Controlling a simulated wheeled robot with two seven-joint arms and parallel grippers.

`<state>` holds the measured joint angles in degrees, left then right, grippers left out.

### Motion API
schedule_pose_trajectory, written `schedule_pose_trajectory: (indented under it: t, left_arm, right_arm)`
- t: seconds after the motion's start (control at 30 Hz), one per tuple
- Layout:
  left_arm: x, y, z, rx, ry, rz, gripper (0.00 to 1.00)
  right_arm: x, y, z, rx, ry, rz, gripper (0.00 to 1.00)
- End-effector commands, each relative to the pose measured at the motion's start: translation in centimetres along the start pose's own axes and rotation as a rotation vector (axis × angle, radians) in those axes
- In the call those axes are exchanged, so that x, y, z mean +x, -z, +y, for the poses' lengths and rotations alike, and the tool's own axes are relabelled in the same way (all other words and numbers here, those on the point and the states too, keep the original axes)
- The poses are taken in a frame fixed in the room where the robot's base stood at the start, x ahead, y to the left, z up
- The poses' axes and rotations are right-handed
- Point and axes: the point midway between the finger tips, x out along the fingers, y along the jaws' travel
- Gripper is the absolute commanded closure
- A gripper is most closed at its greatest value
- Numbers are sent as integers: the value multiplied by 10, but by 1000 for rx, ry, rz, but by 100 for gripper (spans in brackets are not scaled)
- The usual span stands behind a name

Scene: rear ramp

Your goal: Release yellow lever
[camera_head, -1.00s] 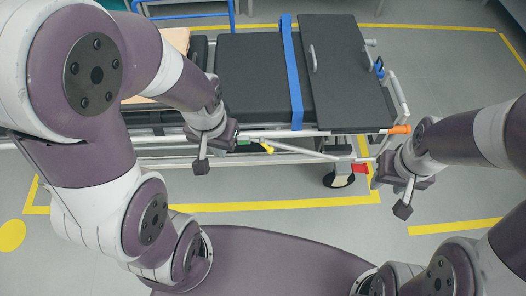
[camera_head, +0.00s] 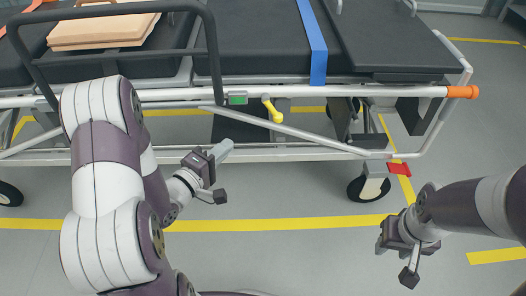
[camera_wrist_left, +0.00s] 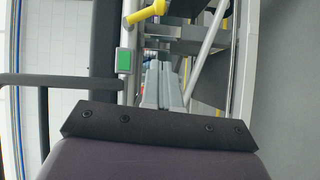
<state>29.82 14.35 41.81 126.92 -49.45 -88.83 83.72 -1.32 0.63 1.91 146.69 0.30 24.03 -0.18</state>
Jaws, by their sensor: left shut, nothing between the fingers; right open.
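The yellow lever (camera_head: 272,110) is on the near side rail of the stretcher, right of a small green part (camera_head: 237,99). It hangs down and tilts to the right. My left gripper (camera_head: 224,150) is shut and empty, in front of the stretcher's lower frame, below and left of the lever, and apart from it in the head view. In the left wrist view, the lever (camera_wrist_left: 147,13) shows at the top, beyond the closed fingers (camera_wrist_left: 162,85). My right gripper (camera_head: 397,245) is open and empty over the floor at the lower right; its fingers are hard to see.
The stretcher's side rail (camera_head: 350,91) runs across the view, with an orange grip (camera_head: 462,92) at its right end. A dark raised guard rail (camera_head: 212,60) stands left of the lever. A diagonal bar (camera_head: 290,130) passes below it. The floor in front is clear.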

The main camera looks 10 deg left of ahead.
Motion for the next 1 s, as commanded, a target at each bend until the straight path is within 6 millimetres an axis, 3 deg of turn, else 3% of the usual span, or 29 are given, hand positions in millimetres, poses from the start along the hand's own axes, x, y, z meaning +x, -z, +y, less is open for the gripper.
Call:
schedule_pose_trajectory:
  t: [0.33, 0.47, 0.9, 1.0]
  left_arm:
    - [0, 0, 2, -16, -18, -2, 100]
    - [9, -1, -1, -13, -16, -5, 100]
    - [100, -2, -2, -11, -19, -5, 100]
    - [112, -14, -2, -13, -19, -5, 100]
  right_arm:
    - [1, 0, 0, 0, 0, 1, 57]
    - [7, -1, 0, 0, 0, 1, 57]
    - [52, -6, 0, 0, 0, 0, 57]
    - [64, -7, 0, 0, 0, 0, 57]
